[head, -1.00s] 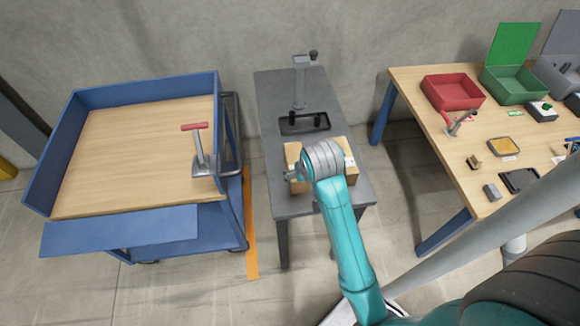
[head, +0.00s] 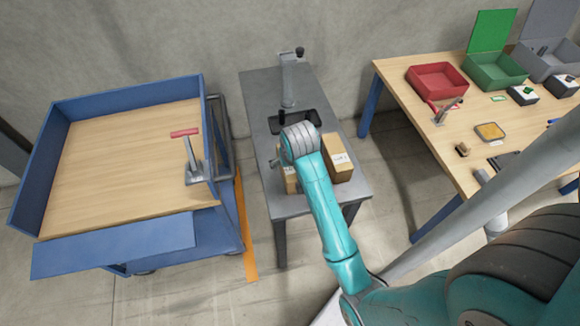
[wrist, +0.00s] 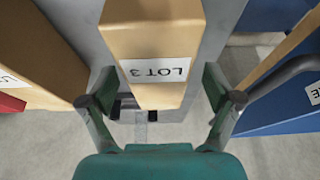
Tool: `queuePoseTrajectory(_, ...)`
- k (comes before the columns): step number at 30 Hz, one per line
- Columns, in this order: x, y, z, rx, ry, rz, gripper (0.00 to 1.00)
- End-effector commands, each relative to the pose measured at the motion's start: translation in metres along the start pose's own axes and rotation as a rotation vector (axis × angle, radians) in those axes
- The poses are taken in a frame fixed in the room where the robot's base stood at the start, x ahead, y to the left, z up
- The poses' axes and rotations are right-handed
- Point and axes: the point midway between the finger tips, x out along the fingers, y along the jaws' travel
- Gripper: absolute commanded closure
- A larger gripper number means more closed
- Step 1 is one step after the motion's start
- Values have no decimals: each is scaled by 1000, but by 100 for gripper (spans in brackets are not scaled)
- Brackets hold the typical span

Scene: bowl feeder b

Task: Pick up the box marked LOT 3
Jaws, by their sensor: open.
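The cardboard box marked LOT 3 (wrist: 160,38) fills the upper middle of the wrist view, its white label facing the camera. My gripper (wrist: 160,88) is open, one finger at each side of the box's near end; I cannot tell whether either finger touches it. In the head view this appears to be the left box (head: 291,182) on the grey table, largely hidden by my wrist. My fingers are mostly hidden there too.
A second cardboard box (head: 338,158) stands close to the right on the grey table (head: 347,190). A black tray (head: 309,122) and grey stand (head: 288,80) are behind. A blue cart (head: 120,245) is left; a wooden workbench with bins (head: 437,82) is right.

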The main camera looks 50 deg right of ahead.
Motion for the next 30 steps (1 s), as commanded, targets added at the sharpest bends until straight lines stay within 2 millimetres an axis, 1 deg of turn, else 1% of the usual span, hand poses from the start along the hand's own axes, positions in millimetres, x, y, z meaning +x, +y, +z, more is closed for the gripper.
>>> queuePoseTrajectory(3, 18, 2, 0, 1, -3, 1, 10)
queuePoseTrajectory(6, 31, 2, 0, 0, -2, 1, 10)
queuePoseTrajectory(9, 40, 2, -1, 0, -2, 0, 10)
queuePoseTrajectory(12, 44, 2, -1, 0, 0, 0, 10)
queuePoseTrajectory(18, 44, 2, -1, 0, 0, 0, 10)
queuePoseTrajectory(20, 44, 2, -1, 0, 0, 0, 25)
queuePoseTrajectory(21, 44, 2, -1, 0, 0, 0, 35)
queuePoseTrajectory(23, 44, 2, -1, 0, 0, 0, 50)
queuePoseTrajectory(24, 44, 2, -1, 0, 0, 0, 60)
queuePoseTrajectory(26, 44, 2, -1, 0, 0, 0, 75)
queuePoseTrajectory(27, 44, 2, -1, 0, 0, 0, 85)
queuePoseTrajectory(28, 44, 2, -1, 0, 0, 0, 90)
queuePoseTrajectory(30, 44, 2, -2, 0, 2, 0, 90)
